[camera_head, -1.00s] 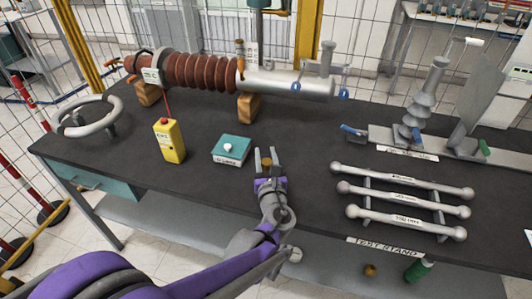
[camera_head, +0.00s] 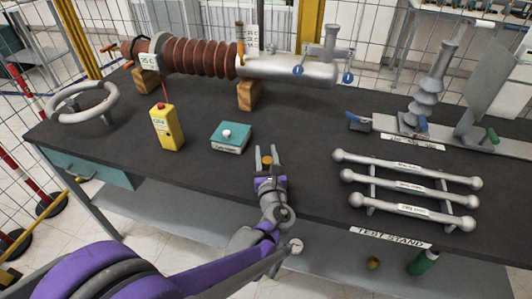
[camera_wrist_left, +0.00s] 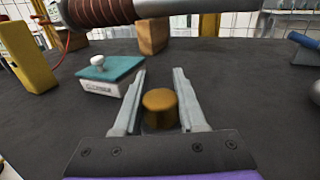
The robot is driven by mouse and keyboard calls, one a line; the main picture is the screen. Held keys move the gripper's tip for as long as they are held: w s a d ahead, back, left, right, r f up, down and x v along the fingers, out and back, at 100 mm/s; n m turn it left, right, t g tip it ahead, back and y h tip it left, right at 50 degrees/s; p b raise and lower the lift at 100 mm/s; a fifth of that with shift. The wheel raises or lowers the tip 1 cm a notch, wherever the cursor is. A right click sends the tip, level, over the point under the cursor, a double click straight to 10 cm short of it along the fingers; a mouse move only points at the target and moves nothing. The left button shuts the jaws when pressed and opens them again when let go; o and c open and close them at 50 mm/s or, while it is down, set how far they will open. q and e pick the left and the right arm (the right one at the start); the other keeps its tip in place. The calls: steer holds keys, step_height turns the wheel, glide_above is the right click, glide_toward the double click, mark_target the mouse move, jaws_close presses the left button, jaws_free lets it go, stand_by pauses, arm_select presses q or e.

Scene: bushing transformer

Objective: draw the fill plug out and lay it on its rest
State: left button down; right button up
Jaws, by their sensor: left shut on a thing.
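My left gripper (camera_head: 266,153) is low over the front middle of the dark bench, its fingers pointing toward the back. It is shut on a short brass-coloured cylinder, which looks like the fill plug (camera_head: 266,162). In the left wrist view the plug (camera_wrist_left: 160,104) stands between the two grey fingers (camera_wrist_left: 158,88), its round top facing up. I cannot tell whether its lower end touches the bench. The bushing (camera_head: 285,69), with brown ribs and a silver body, lies behind on wooden blocks. I cannot make out the plug's rest. My right gripper is not in view.
A teal-topped box with a white knob (camera_head: 230,138) sits left of and beyond the gripper. A yellow meter (camera_head: 167,127) stands farther left. Silver bars (camera_head: 410,187) on a rack are to the right. Bare bench (camera_head: 300,130) lies between gripper and bushing.

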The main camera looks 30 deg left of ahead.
arm_select(q)
steer(key=shift+c, duration=2)
jaws_free()
steer(key=v, duration=1)
steer(key=shift+s+d+p, duration=0.25)
steer(key=shift+s+p, duration=0.05)
